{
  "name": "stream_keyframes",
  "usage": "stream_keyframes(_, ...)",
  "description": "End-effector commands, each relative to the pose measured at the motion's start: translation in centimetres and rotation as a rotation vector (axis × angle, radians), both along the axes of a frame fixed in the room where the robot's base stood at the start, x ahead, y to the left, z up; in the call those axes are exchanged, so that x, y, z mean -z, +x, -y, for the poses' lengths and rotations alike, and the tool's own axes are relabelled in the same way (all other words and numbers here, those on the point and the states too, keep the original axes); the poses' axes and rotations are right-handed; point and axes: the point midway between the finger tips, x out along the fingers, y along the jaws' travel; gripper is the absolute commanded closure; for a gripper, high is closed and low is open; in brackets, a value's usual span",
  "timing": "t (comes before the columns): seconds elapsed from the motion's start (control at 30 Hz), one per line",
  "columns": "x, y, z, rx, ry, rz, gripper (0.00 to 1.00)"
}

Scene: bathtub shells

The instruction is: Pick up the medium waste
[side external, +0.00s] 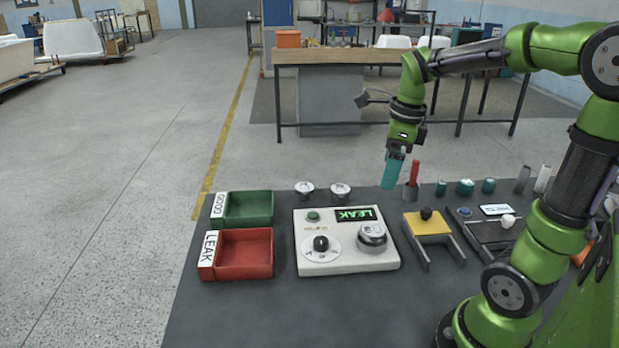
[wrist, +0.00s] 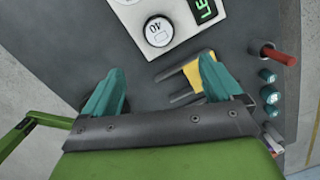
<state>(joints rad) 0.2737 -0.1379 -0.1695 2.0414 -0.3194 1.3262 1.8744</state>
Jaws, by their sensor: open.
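A round metal fitting with a white top marked 40 (side external: 372,235) sits on the right side of the white test box (side external: 320,262). It also shows in the wrist view (wrist: 158,31). Two more pale round fittings, a left one (side external: 304,188) and a right one (side external: 340,190), stand behind the box. I cannot tell for certain which is the medium waste. My gripper (side external: 388,186) hangs above the back of the dark table, right of these fittings. In the wrist view its teal fingers (wrist: 160,70) are apart with nothing between them.
A green GOOD tray (side external: 270,194) and a red LEAK tray (side external: 269,276) are empty at left. The box display (side external: 356,214) reads LEAK. A yellow-topped stand (side external: 428,226), a red-handled tool (side external: 414,172) and several teal pieces (side external: 465,186) occupy the right.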

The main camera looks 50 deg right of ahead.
Motion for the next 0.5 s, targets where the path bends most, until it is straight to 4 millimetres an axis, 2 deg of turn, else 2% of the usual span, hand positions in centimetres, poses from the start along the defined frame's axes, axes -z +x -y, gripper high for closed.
stream_keyframes(0.1, -0.3, -0.2, -0.1, 0.159, 0.024, -0.014, 0.08)
stream_keyframes(0.27, 0.5, -0.2, -0.2, 0.236, 0.037, -0.022, 0.08)
stream_keyframes(0.5, 5.3, 0.2, -0.3, 0.235, 0.039, -0.026, 0.08)
